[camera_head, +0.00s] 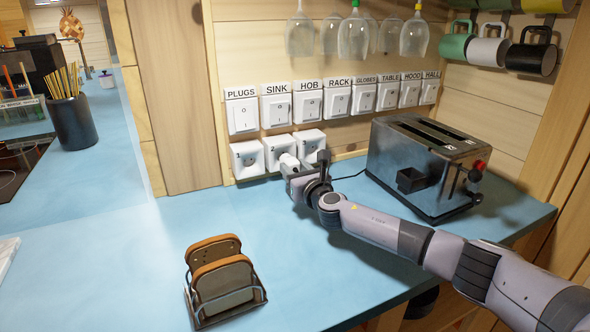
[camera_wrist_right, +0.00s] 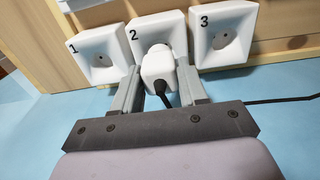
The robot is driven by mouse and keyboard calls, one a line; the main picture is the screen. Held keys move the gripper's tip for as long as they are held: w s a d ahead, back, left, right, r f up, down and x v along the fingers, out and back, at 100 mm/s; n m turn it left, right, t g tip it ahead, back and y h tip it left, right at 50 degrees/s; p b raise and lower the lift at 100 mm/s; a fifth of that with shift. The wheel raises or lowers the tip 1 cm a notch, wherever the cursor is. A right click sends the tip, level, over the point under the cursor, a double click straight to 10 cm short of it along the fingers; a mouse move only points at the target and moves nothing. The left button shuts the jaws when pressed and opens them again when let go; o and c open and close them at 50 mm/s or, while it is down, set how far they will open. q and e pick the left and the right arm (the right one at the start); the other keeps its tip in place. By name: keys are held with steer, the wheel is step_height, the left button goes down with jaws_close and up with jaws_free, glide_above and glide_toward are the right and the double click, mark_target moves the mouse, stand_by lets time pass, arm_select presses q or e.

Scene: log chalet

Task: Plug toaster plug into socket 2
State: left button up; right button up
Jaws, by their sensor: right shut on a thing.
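The white toaster plug (camera_wrist_right: 157,66) is between the two fingers of my right gripper (camera_wrist_right: 158,82), which is shut on it. In the wrist view its body overlaps the lower middle of socket 2 (camera_wrist_right: 140,36). Its pins are hidden, so I cannot tell how deep it sits. A dark cord leaves its back toward the gripper. In the head view, my right gripper (camera_head: 297,180) is low at the wall, with the plug (camera_head: 289,162) in front of socket 2 (camera_head: 273,147). The metal toaster (camera_head: 395,151) stands to the right on the counter. My left gripper is not in view.
Socket 1 (camera_head: 247,159) and socket 3 (camera_head: 309,144) flank socket 2 and are empty. Labelled switches (camera_head: 309,104) line the wall above. Glasses (camera_head: 354,38) and mugs (camera_head: 487,49) hang higher. A toast rack (camera_head: 224,305) stands at front; the blue counter (camera_head: 130,270) left of it is clear.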

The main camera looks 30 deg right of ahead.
mark_target(295, 169)
steer(key=shift+w, duration=0.2)
steer(key=shift+w+b, duration=0.3)
steer(key=shift+b, duration=0.05)
steer(key=shift+w+b, duration=0.8)
steer(key=shift+w, duration=0.35)
steer(key=o, duration=1.2)
steer(key=shift+c, duration=0.2)
steer(key=shift+s+d+p, duration=0.1)
steer(key=shift+s+p, duration=0.35)
steer(key=shift+s, duration=0.3)
steer(key=s+p, duration=0.1)
steer(key=s, duration=0.2)
steer(key=shift+s, duration=0.35)
steer(key=shift+s+a, duration=0.25)
steer(key=shift+s, duration=0.7)
